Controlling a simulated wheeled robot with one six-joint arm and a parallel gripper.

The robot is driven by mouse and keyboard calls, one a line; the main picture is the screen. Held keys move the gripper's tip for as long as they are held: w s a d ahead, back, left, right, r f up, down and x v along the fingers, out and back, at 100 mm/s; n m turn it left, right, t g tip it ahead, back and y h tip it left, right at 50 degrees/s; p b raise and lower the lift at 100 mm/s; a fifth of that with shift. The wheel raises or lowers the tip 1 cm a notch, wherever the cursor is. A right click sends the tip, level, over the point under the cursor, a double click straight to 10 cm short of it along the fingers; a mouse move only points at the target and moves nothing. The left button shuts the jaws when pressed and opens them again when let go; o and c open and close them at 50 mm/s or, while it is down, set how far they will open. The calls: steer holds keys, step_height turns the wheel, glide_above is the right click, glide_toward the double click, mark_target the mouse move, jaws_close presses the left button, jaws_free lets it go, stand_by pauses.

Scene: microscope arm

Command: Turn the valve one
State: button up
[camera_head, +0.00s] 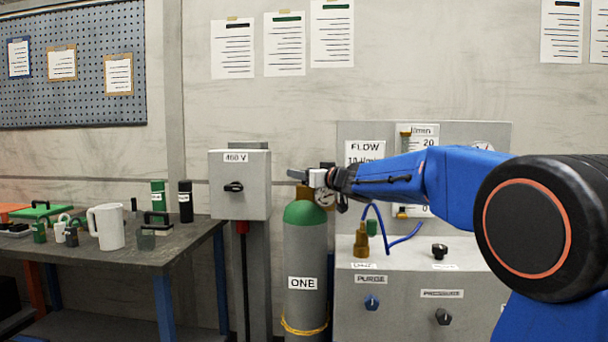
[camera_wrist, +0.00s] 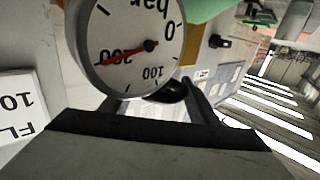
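The cylinder labelled ONE (camera_head: 303,258) stands upright in the head view, grey with a green shoulder. My gripper (camera_head: 303,176) is at the top of this cylinder, reaching in from the right. The valve of cylinder one is not clearly visible there; the gripper covers that area. A round pressure gauge (camera_wrist: 135,42) fills the upper left of the wrist view, rotated, its red needle near 200 bar. A dark finger shape shows below the gauge in the wrist view. Whether the fingers are apart or closed on something cannot be made out.
A grey 460 V switch box (camera_head: 240,184) stands left of the cylinder. A workbench (camera_head: 160,255) with a white mug (camera_head: 108,227) and bottles is farther left. A grey console (camera_head: 410,300) with PURGE and PRESSURE knobs stands close on the right, below the flow panel.

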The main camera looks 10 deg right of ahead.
steer(key=shift+y, duration=0.3)
steer(key=shift+d+n+g+y, duration=0.1)
steer(key=shift+n+g+y, duration=0.3)
steer(key=shift+n, duration=0.1)
steer(key=shift+s+a+n+g+y, duration=0.1)
steer(key=shift+n+g+y, duration=1.05)
steer(key=shift+y, duration=0.25)
steer(key=shift+a+n+g+y, duration=0.1)
steer(key=shift+n+g+y, duration=1)
steer(key=shift+y, duration=0.3)
steer(key=o, duration=1)
steer(key=shift+o, duration=0.2)
steer(key=shift+d, duration=0.1)
steer(key=v, duration=1.7)
steer(key=shift+s, duration=0.15)
